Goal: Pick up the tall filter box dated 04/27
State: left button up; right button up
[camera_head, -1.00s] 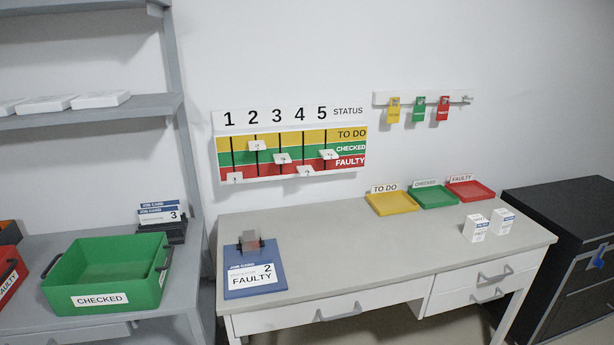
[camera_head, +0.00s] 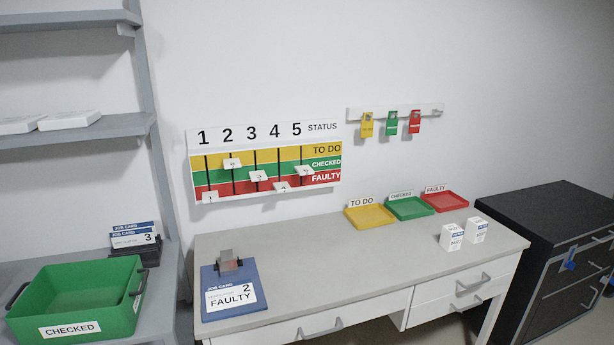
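Two small white boxes with blue print stand upright side by side at the right end of the grey desk (camera_head: 350,258). The left box (camera_head: 451,237) is slightly nearer the front edge. The right box (camera_head: 476,230) stands just behind and beside it. Their print is too small to read, so I cannot tell which carries the date 04/27. They look close in height. Neither of my grippers shows in the head view.
Yellow (camera_head: 370,217), green (camera_head: 410,209) and red (camera_head: 445,202) trays line the desk's back. A blue clipboard (camera_head: 232,307) lies at the left end. A black cabinet (camera_head: 550,235) stands to the right. A green CHECKED bin (camera_head: 75,310) sits at left. The desk's middle is clear.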

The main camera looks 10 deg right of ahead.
aim_at(452, 235)
jog(key=i+l+z, duration=0.35)
jog(key=i+l, duration=1.2)
jog(key=k+l, duration=0.05)
jog(key=l, duration=0.05)
